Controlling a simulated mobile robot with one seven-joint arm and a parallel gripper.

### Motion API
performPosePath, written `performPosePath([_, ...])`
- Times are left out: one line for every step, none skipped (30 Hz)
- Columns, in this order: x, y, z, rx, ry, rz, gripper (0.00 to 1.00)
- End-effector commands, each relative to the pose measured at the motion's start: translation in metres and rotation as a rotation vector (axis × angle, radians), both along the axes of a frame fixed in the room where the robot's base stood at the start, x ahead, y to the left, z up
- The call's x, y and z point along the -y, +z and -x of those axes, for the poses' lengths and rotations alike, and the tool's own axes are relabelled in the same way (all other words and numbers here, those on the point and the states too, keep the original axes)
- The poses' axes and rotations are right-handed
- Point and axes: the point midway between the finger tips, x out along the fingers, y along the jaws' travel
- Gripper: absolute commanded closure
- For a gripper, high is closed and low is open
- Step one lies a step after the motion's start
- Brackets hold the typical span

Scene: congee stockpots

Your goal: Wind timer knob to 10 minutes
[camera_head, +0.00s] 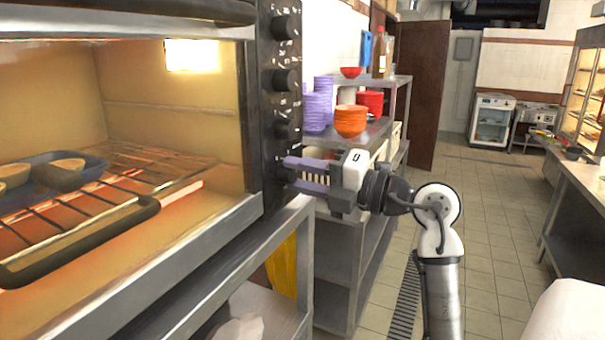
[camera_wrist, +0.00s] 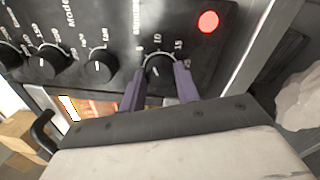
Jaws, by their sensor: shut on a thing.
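The timer knob (camera_wrist: 159,68) is the black dial at the right end of the control panel's row in the wrist view. Numbers 10 and 15 show on the scale beside it. My gripper (camera_wrist: 160,78) has its two purple fingers on either side of the knob and is shut on it. I cannot read the knob's pointer clearly. In the head view my gripper (camera_head: 288,174) reaches left to the low end of the oven's control panel (camera_head: 266,104), and the knob there is mostly hidden by the fingers.
Other black knobs (camera_head: 285,80) sit above on the panel. A red light (camera_wrist: 208,21) is beside the timer knob. The oven's lit cavity (camera_head: 150,85) holds a rack and a dark pan (camera_head: 62,172).

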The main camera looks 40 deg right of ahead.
Motion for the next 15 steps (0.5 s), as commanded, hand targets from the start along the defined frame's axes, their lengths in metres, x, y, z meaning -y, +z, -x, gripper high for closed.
performPosePath([0.0008,0.001,0.0005,-0.014,-0.004,-0.038,0.91])
performPosePath([0.0009,0.001,0.0004,-0.024,-0.003,-0.061,0.91])
performPosePath([0.001,0.0009,0.0006,-0.035,-0.003,-0.091,0.91])
performPosePath([0.0009,0.0009,0.0007,-0.044,-0.004,-0.111,0.91])
performPosePath([0.0009,0.0009,0.0007,-0.052,-0.003,-0.132,0.91])
performPosePath([0.0008,0.0007,0.0007,-0.063,-0.003,-0.157,0.91])
performPosePath([0.0007,0.0006,0.0006,-0.071,-0.002,-0.176,0.91])
performPosePath([0.0007,0.0005,0.0005,-0.077,-0.002,-0.193,0.91])
performPosePath([0.0007,0.0004,0.0005,-0.086,-0.003,-0.215,0.91])
performPosePath([0.0009,0.0005,0.0005,-0.092,-0.003,-0.23,0.91])
performPosePath([0.0009,0.0005,0.0006,-0.098,-0.003,-0.244,0.91])
performPosePath([0.0009,0.0004,0.0007,-0.105,-0.003,-0.26,0.91])
performPosePath([0.0009,0.0003,0.0008,-0.109,-0.004,-0.272,0.91])
performPosePath([0.0008,0.0003,0.0008,-0.114,-0.003,-0.282,0.91])
performPosePath([0.0008,0.0001,0.0008,-0.119,-0.003,-0.295,0.91])
